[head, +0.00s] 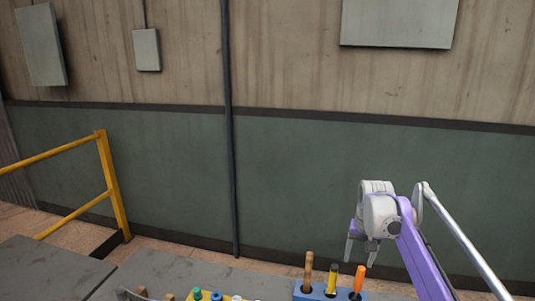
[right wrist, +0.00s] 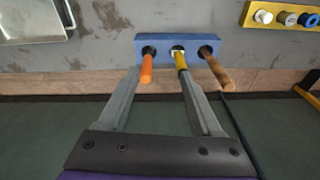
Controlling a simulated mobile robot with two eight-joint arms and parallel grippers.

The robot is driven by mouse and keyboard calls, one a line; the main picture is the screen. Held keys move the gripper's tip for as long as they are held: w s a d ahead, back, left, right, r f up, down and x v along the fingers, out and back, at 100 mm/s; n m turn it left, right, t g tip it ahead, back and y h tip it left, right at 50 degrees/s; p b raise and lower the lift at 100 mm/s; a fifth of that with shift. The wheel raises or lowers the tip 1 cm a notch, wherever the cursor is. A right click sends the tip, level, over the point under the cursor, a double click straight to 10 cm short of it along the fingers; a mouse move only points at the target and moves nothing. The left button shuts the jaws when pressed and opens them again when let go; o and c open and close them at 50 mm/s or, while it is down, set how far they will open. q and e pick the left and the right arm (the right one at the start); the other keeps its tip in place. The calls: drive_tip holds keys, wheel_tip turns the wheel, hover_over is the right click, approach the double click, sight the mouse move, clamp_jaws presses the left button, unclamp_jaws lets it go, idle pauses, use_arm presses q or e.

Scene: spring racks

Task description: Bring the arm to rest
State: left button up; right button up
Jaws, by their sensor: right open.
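My right gripper (head: 359,258) is open and hangs with its fingers down, above and to the right of a blue rack (head: 312,294) in the head view. Nothing shows held between its fingers. In the right wrist view the open fingers (right wrist: 160,74) point toward the blue rack (right wrist: 200,42), apart from it as far as I can tell. My right arm (head: 420,255), purple and silver, comes in from the lower right, raised and bent. My left gripper is not in view.
The blue rack holds an orange handle (head: 359,279), a yellow-black handle (head: 332,279) and a wooden handle (head: 308,268). A yellow rack (right wrist: 270,16) with round-topped pieces and a metal tray (right wrist: 32,36) lie on the grey bench. A yellow railing (head: 112,185) stands at left.

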drive_tip(key=s+a+f+n+t, duration=0.1)
drive_tip(key=s+a, duration=0.2)
drive_tip(key=s, duration=0.5)
drive_tip(key=s+a+n+t, duration=0.1)
drive_tip(key=s+a, duration=0.2)
drive_tip(key=s, duration=0.5)
drive_tip(key=s+a+f+n+t, duration=0.2)
drive_tip(key=s+a+f, duration=0.1)
drive_tip(key=s+f, duration=0.8)
drive_tip(key=s, duration=0.4)
drive_tip(key=shift+s, duration=0.2)
